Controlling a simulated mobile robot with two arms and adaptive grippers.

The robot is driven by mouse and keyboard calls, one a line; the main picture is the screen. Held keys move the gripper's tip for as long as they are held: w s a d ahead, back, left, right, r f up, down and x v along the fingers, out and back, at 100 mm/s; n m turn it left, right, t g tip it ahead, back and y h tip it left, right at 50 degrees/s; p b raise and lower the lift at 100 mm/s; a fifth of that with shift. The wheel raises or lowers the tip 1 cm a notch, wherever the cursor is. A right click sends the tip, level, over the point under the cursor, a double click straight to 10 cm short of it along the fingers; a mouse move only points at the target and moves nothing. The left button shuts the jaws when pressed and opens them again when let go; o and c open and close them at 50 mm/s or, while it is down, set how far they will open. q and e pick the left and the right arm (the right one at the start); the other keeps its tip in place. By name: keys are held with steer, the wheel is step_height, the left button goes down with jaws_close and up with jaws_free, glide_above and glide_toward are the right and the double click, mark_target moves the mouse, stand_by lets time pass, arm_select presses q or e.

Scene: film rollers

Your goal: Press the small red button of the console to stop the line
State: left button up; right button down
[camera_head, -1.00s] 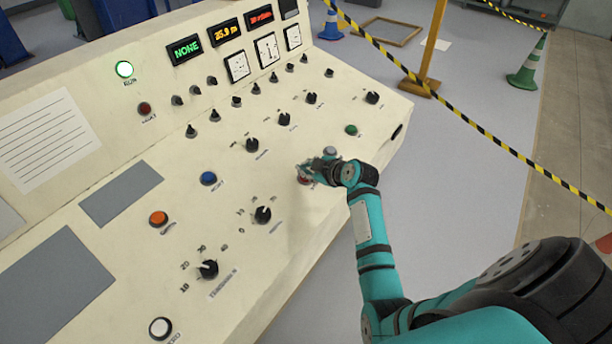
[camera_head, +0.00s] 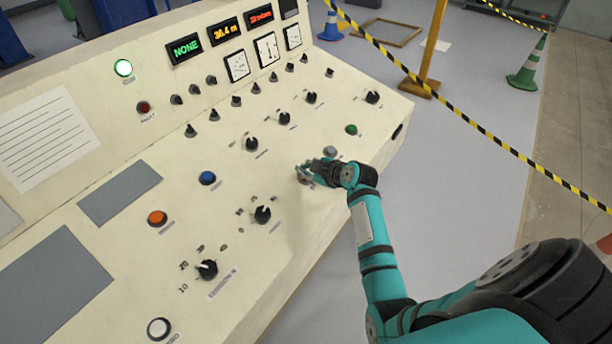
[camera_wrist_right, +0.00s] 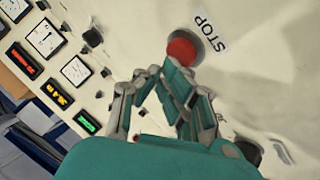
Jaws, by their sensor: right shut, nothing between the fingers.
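The console (camera_head: 318,208) has a sloping cream panel with knobs, lamps and buttons. The small red button (camera_wrist_right: 182,50) shows in the right wrist view beside a STOP label (camera_wrist_right: 211,31). My right gripper (camera_head: 303,171) is shut and empty, low over the panel at the button. In the right wrist view its fingertips (camera_wrist_right: 175,68) are right by the button's lower edge; I cannot tell whether they touch it. My left gripper is not in view.
Near my gripper are a grey button (camera_head: 330,151), a green button (camera_head: 351,130) and a black knob (camera_head: 262,214). Striped barrier tape (camera_head: 480,137) and a cone (camera_head: 527,65) stand beyond the console's right side.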

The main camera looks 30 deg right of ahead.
steer(key=shift+w+f+b, duration=0.1)
steer(key=shift+f+b, duration=0.4)
steer(key=shift+f, duration=0.05)
stand_by(0.4)
steer(key=shift+r, duration=0.15)
stand_by(0.3)
steer(key=shift+s+d+r+p, duration=0.1)
steer(key=shift+s+r+p, duration=0.1)
steer(key=shift+r+p, duration=0.6)
steer(key=r+p, duration=0.2)
steer(key=s+r+p, duration=0.1)
steer(key=r+p, duration=0.1)
steer(key=r, duration=0.1)
steer(key=shift+d, duration=0.2)
steer(key=shift+f, duration=0.1)
stand_by(0.5)
